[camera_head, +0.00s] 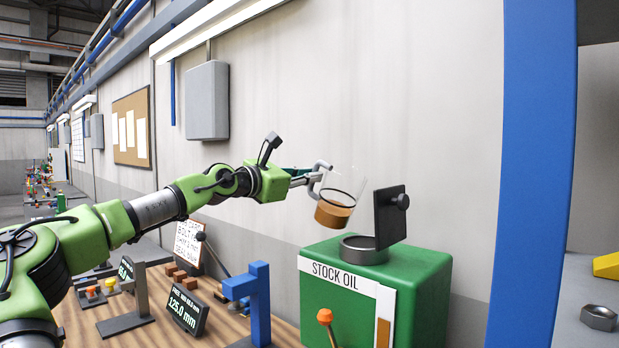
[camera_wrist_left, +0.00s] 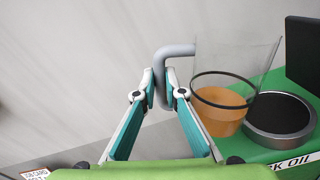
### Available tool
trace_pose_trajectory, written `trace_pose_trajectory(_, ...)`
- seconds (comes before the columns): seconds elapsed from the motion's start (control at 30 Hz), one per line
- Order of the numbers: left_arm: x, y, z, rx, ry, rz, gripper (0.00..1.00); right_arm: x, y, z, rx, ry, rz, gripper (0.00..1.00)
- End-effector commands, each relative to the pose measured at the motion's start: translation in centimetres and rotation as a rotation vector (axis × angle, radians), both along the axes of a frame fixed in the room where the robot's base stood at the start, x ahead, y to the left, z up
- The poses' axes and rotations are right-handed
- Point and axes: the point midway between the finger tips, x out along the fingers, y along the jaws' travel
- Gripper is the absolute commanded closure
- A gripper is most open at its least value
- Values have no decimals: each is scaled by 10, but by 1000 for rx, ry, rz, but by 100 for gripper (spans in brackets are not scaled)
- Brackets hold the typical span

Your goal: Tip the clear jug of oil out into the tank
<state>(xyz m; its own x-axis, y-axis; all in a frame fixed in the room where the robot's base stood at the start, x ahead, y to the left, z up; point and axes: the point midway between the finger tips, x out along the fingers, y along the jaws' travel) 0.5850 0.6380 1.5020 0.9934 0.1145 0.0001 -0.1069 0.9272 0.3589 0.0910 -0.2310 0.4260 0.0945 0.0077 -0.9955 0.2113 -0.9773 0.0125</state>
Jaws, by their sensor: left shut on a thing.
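My left gripper (camera_head: 303,177) is shut on the grey handle of the clear jug (camera_head: 345,185). The jug holds amber oil in its lower part and has a dark ring around it. It hangs slightly tilted in the air, above and left of the tank's opening. In the left wrist view the fingers (camera_wrist_left: 160,88) close on the handle, and the jug (camera_wrist_left: 235,65) is to their right. The green tank (camera_head: 420,275) is labelled STOCK OIL. Its round filler neck (camera_head: 362,250) is uncovered, with a dark lid (camera_head: 390,215) standing upright behind it. My right gripper is out of view.
A blue stand (camera_head: 258,295), a display reading 125.0 mm (camera_head: 186,308) and an orange-topped lever (camera_head: 326,318) stand left of or before the tank. A blue column (camera_head: 535,170) rises at right. Air above the neck is clear.

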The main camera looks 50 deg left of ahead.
Motion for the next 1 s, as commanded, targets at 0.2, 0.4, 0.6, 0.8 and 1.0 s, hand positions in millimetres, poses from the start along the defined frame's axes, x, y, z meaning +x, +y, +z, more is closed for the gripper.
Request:
trace_pose_trajectory(0.2, 0, 0, 11, 72, 6, 1, 100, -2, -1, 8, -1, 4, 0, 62)
trace_pose_trajectory(0.4, 0, 0, 18, 138, 12, 1, 100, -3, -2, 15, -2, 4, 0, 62)
trace_pose_trajectory(0.6, 0, -4, 23, 220, 23, 0, 100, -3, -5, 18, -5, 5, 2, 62)
trace_pose_trajectory(0.8, 1, -8, 29, 307, 33, 0, 100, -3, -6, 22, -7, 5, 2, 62)
trace_pose_trajectory(1.0, 1, -12, 35, 397, 43, 1, 100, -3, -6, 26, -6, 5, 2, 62)
